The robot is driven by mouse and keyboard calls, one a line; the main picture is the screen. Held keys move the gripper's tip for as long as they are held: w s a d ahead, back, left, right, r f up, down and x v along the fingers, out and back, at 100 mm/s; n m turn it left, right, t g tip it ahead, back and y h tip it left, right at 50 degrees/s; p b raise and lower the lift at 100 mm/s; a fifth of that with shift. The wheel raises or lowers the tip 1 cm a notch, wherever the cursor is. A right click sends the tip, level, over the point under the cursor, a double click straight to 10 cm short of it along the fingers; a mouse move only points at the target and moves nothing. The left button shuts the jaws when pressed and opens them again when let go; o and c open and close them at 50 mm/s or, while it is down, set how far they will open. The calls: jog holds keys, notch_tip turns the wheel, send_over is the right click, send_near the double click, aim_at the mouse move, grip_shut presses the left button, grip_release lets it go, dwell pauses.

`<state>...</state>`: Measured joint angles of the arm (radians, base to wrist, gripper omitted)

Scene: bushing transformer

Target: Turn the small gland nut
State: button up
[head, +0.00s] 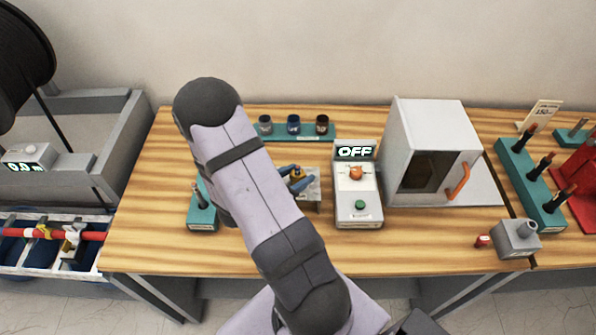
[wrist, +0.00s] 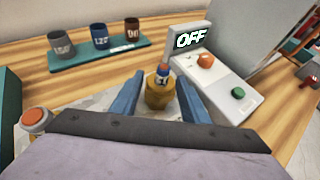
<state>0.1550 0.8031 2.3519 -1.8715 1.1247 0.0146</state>
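A brass-yellow fitting (wrist: 159,98) with a blue and orange top stands between the two blue fingers of my gripper (wrist: 160,88) in the wrist view. It looks like the small gland nut, but I cannot tell the nut apart from the rest of the fitting. The fingers lie on either side of it, close to its sides; whether they touch is unclear. In the head view my gripper (head: 297,178) is partly hidden behind my arm, with a bit of the yellow fitting (head: 297,174) showing over a small grey stand (head: 313,190).
Right of the gripper is a control box (head: 358,205) with an "OFF" display, an orange knob and a green button. Beyond it is a white cabinet (head: 425,118) with an orange handle. Behind is a teal rack (head: 275,132) with three labelled cups. A teal stand (head: 203,219) is left.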

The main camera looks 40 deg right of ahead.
jog(key=c, duration=0.5)
jog(key=shift+f+n+t+b, duration=0.1)
jog(key=shift+n+t+b, duration=0.2)
jog(key=shift+b, duration=0.15)
jog(key=shift+n+t, duration=0.3)
jog(key=shift+n+t+b, duration=0.3)
jog(key=shift+t+b, duration=0.1)
jog(key=shift+b, duration=0.1)
jog(key=shift+s+r+n+t+y+p, duration=0.1)
jog(key=shift+r+n+t+y+p, duration=0.15)
jog(key=shift+n+t+y, duration=0.2)
jog(key=shift+n+t+p, duration=0.45)
jog(key=shift+p, duration=0.2)
jog(key=shift+n+t+y+p, duration=0.25)
jog(key=shift+n+t+p, duration=0.05)
jog(key=shift+p, duration=0.45)
